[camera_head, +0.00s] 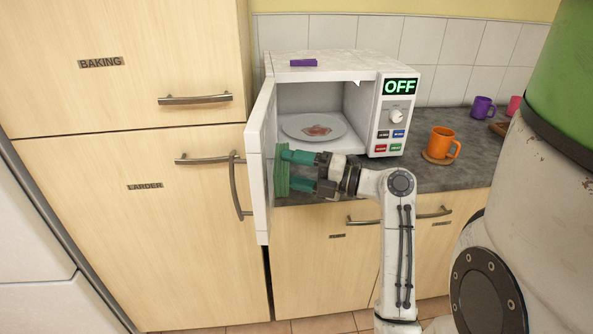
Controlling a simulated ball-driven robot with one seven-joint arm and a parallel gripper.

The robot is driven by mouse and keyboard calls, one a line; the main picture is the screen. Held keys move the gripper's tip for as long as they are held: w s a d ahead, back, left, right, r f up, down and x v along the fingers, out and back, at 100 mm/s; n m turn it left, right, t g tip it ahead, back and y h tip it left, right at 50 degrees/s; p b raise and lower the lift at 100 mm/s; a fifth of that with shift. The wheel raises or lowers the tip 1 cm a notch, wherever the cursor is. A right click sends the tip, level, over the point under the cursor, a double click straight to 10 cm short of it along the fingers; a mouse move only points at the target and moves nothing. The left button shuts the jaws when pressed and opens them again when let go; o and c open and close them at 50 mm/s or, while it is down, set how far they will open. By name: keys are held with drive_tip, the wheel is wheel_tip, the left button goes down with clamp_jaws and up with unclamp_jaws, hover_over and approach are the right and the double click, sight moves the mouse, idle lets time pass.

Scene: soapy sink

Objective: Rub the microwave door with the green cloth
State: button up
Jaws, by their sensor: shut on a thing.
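A white microwave (330,62) stands on the counter with its display reading OFF. Its door (259,185) is swung wide open on the left side. My gripper (287,171) is shut on the green cloth (281,171), at the inner face of the door. The cloth appears to be against the door, though I cannot tell whether it is pressed on it. Inside the microwave is a plate (289,125) with a reddish stain or food remains on it.
A purple block (303,63) lies on top of the microwave. An orange mug (441,143) stands on a coaster to the right. A purple mug (482,107) and a pink mug (513,105) are further back. Cupboards labelled BAKING (150,75) and LARDER (145,220) stand close left of the door.

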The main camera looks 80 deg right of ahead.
drive_tip(key=shift+w+a+b, duration=0.25)
drive_tip(key=shift+w+b, duration=0.35)
drive_tip(key=shift+w, duration=0.4)
